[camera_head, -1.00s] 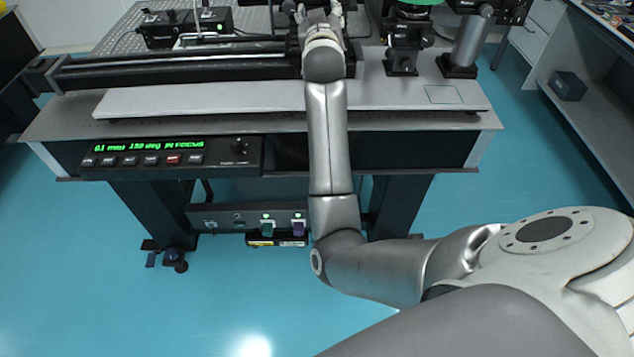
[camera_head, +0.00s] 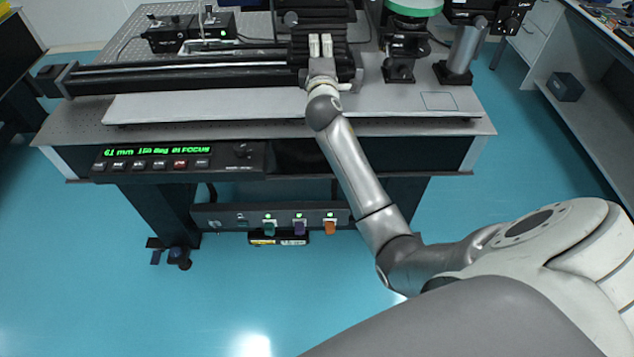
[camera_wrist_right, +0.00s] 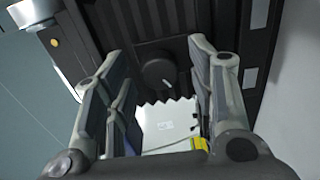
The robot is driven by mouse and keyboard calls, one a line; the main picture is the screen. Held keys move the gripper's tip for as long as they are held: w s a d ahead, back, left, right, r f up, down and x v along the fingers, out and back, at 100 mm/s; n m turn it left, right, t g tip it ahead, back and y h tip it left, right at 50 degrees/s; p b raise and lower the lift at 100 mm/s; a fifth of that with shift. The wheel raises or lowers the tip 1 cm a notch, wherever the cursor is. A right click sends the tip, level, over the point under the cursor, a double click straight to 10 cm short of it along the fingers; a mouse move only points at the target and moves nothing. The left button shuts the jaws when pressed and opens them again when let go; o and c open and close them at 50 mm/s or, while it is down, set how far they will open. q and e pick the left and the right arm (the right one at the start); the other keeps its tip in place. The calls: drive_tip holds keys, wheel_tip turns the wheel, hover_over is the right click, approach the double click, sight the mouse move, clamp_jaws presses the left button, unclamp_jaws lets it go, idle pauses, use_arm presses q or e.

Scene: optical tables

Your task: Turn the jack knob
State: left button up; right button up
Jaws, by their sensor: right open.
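The jack is the black ribbed block (camera_head: 321,17) at the back of the table, on the rail carriage. My right gripper (camera_head: 320,46) reaches the front of the jack from below. In the wrist view my right gripper (camera_wrist_right: 160,62) is open, with a finger on each side of the knob and nothing between them. Whether a finger touches the knob cannot be told. My left gripper is out of view.
A long black rail (camera_head: 180,77) runs left of the jack. A control box (camera_head: 180,160) with a green readout hangs on the table's front. Posts with a green-topped mount (camera_head: 413,8) stand to the right. The pale board (camera_head: 220,105) before the rail is bare.

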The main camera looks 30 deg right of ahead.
drive_tip(key=n, duration=0.2)
drive_tip(key=n+p, duration=0.1)
drive_tip(key=shift+r+n+p, duration=0.3)
drive_tip(key=shift+n, duration=0.1)
drive_tip(key=n+p, duration=0.2)
drive_tip(key=n, duration=0.3)
drive_tip(key=n+p, duration=0.2)
drive_tip(key=n, duration=0.4)
drive_tip(key=shift+p, duration=0.4)
drive_tip(key=shift+s+a+f+n, duration=0.2)
drive_tip(key=shift+s+f+n, duration=0.05)
drive_tip(key=shift+n, duration=0.35)
drive_tip(key=f+b+v, duration=0.1)
drive_tip(key=v, duration=0.9)
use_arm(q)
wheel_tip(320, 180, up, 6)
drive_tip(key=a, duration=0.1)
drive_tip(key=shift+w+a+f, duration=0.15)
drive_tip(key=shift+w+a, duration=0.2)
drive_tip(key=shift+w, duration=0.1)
use_arm(e)
drive_tip(key=s+a+f+m+g+y, duration=0.1)
drive_tip(key=s+f+m, duration=0.1)
drive_tip(key=f, duration=0.7)
drive_tip(key=s+a+f+m+g+y, duration=0.2)
drive_tip(key=f+m, duration=0.1)
drive_tip(key=f, duration=0.6)
drive_tip(key=s+a+f+m+g+y, duration=0.2)
drive_tip(key=f, duration=0.8)
drive_tip(key=shift+s, duration=0.15)
